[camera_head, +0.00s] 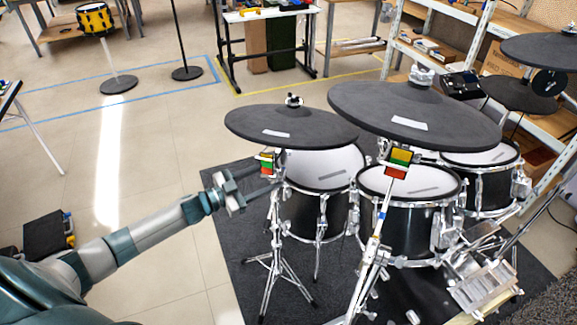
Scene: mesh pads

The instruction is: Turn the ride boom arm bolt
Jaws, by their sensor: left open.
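A large dark cymbal pad (412,115) and a smaller dark cymbal pad (290,127) stand on chrome stands at the drum kit. Below the larger pad is a red, yellow and green block (398,164) on its stand. A similar coloured block (267,163) sits under the left edge of the smaller pad. I cannot make out the ride boom arm bolt itself at this size. My left gripper (262,182) is open, its fingers pointing right, just below the smaller pad's coloured block and close to that stand. I cannot tell if it touches the stand. My right gripper is not in view.
Drums (322,170) and chrome legs crowd the dark mat (232,225) right of my gripper. More pads stand at the far right. A shelf (455,12) is behind the kit. Tiled floor (165,165) is open at left. A yellow drum (95,19) stands at the back left.

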